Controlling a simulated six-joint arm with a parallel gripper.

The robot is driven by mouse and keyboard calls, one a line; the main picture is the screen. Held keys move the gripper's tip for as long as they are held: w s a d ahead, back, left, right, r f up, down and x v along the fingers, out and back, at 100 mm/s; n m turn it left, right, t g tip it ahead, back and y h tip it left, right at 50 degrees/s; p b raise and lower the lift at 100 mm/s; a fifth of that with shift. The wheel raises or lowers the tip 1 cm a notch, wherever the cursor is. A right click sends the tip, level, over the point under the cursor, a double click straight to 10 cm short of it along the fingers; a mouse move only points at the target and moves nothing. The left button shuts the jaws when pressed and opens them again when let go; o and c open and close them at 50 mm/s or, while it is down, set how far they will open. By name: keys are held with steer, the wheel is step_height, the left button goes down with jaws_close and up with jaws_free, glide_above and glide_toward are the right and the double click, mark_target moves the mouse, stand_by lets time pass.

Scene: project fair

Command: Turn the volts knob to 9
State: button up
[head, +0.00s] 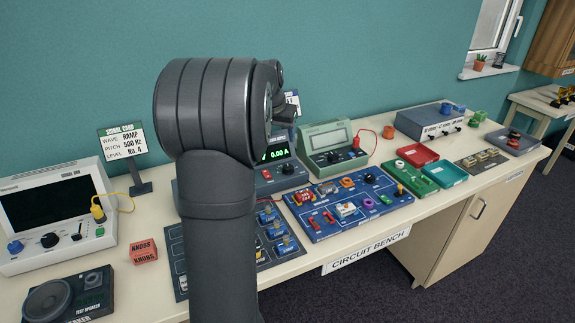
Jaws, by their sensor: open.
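A grey-blue power supply (283,183) stands at the back middle of the bench, partly hidden behind my arm. Its green-lit display reads 0.00 A on the part that shows. A black knob (288,169) is on its front, with a red spot to its left. The knob's label and pointer are too small to read, so I cannot tell whether it is the volts knob. The left part of its panel is hidden. My dark arm rises in front of the bench, and my gripper does not show.
A green meter (325,139) stands right of the supply. A blue circuit board (330,228) with several parts lies in front. Bare bench top shows around (418,216).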

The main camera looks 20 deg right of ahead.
mark_target(288, 167)
steer(key=x, duration=1.6)
steer(key=shift+f, duration=0.35)
steer(key=c, duration=1)
